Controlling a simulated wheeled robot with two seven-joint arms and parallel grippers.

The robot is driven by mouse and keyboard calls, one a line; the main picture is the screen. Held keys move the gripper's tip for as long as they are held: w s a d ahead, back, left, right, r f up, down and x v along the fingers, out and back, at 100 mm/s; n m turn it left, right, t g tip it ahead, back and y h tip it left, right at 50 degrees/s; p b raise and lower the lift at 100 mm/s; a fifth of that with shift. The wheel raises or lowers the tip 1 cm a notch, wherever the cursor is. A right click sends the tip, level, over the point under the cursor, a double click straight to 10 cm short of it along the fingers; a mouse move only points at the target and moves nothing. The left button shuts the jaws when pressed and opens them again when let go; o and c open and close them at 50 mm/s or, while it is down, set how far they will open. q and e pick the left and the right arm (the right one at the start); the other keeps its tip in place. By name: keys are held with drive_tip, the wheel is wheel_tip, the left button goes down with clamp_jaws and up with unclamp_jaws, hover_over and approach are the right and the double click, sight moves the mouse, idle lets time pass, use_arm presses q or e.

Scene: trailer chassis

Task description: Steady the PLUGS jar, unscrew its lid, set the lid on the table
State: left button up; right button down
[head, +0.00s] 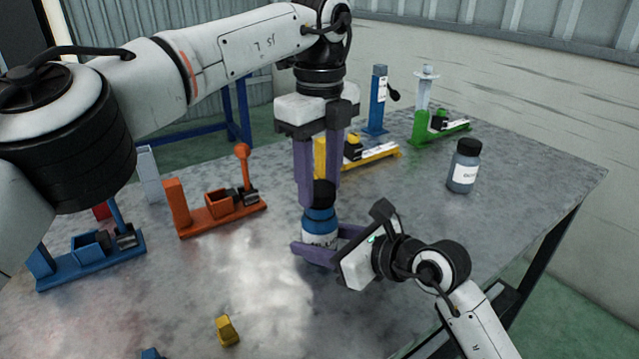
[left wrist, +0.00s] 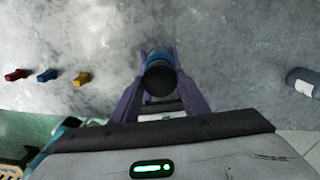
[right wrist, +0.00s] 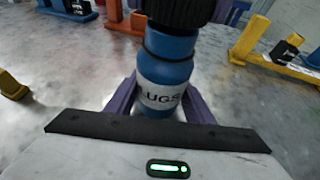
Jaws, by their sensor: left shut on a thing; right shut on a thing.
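The PLUGS jar (head: 320,227) is blue with a white label and stands upright on the table; its label reads "LUGS" in the right wrist view (right wrist: 165,75). Its black lid (head: 323,191) sits on top of it and also shows in the left wrist view (left wrist: 158,82). My left gripper (head: 318,193) points straight down from above, shut on the lid. My right gripper (head: 322,245) reaches in low from the right, shut on the jar's body. I cannot tell whether the lid's thread is loosened.
A grey jar with a black lid (head: 464,166) stands at the right. Orange (head: 213,208), blue (head: 90,255), yellow (head: 365,157) and green (head: 440,130) stands surround the work area. A yellow block (head: 227,330) lies in front.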

sight(320, 188)
use_arm(q)
drive_tip(key=shift+r, duration=2)
use_arm(e)
drive_tip(key=c, duration=0.8)
unclamp_jaws()
drive_tip(key=shift+o, duration=0.2)
